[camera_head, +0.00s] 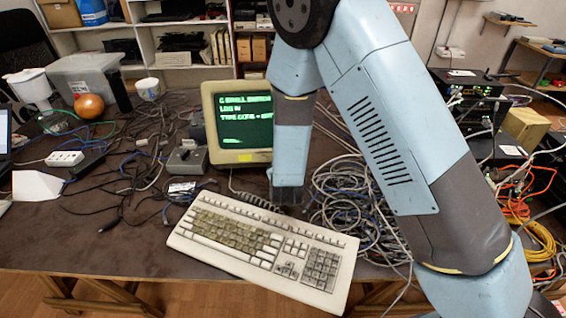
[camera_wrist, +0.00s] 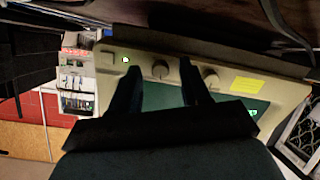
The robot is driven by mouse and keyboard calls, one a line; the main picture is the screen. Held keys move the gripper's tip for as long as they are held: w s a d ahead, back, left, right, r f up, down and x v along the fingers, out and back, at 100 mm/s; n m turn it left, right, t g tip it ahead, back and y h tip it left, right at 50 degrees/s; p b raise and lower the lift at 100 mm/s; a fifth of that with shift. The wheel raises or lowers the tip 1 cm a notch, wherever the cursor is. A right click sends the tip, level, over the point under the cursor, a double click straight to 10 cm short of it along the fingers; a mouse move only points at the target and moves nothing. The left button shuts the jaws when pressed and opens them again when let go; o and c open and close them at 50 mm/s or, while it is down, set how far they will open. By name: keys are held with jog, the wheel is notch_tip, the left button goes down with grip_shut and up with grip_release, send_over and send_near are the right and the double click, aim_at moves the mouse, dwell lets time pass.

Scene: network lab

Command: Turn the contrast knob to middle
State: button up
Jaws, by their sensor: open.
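The beige monitor (camera_head: 212,125) with green text stands on the desk, left of my arm. In the wrist view its lower bezel (camera_wrist: 140,60) carries two round knobs: one knob (camera_wrist: 160,69) shows between my fingertips, the other knob (camera_wrist: 210,78) lies just right of my right finger. I cannot read which is the contrast knob or where it points. My gripper (camera_wrist: 162,70) is open, its fingers reaching toward the bezel. I cannot tell whether they touch it. In the head view my forearm hides the monitor's right edge, and the knobs cannot be made out.
A beige keyboard (camera_head: 262,250) lies in front of the monitor, close to my wrist. A heap of cables (camera_head: 345,205) lies right of my wrist. A small grey box (camera_head: 187,160) stands left of the monitor.

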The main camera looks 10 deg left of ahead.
jog(key=shift+c, duration=0.3)
grip_shut()
jog(key=shift+m, duration=1.6)
jog(key=shift+o, duration=0.3)
grip_release()
